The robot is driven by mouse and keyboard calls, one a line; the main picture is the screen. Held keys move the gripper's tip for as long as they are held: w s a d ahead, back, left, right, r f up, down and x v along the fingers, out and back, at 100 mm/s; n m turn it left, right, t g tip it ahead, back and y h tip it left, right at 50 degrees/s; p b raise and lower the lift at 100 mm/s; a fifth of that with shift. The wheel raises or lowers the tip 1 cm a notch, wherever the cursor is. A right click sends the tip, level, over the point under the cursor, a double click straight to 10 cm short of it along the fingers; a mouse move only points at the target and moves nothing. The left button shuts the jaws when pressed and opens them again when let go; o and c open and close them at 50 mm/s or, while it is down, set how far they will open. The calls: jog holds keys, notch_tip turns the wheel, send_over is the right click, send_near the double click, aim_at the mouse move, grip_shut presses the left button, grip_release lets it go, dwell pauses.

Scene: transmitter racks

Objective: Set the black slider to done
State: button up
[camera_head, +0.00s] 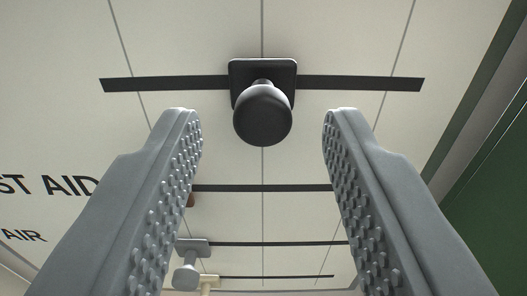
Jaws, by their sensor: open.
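The black slider (263,114) is a round black knob on a square black plate, at the top middle of the view. It sits at about the middle of a horizontal black slot (358,83) in a pale panel. My gripper (262,118) is open, with one grey studded finger on each side of the knob. The fingers are apart from the knob, with clear gaps left and right. I cannot tell how deep the fingertips reach. No "done" label is readable in this view.
Below are more dark slots, with a grey slider (187,262), a cream slider (208,284) and a partly hidden reddish-brown piece (191,200). Thin grey vertical lines cross the panel (200,40). Partial lettering (48,186) shows at left. A green surface (490,175) stands at right.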

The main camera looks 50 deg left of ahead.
jog(key=v, duration=1.3)
jog(key=shift+s+d, duration=0.15)
jog(key=shift+d, duration=0.05)
jog(key=s+d+f+m+t+h, duration=0.1)
jog(key=s+f+m+t+h, duration=0.2)
jog(key=s+f, duration=1.2)
jog(key=s+d+f+m+t+h, duration=0.2)
jog(key=s+f+m+h, duration=0.5)
jog(key=s+f+h, duration=0.4)
jog(key=s+f+t, duration=0.1)
jog(key=s+f, duration=0.3)
jog(key=f, duration=0.5)
jog(key=shift+s+d+f, duration=0.15)
jog(key=shift+d+f, duration=0.05)
jog(key=shift+f, duration=0.2)
dwell(0.9)
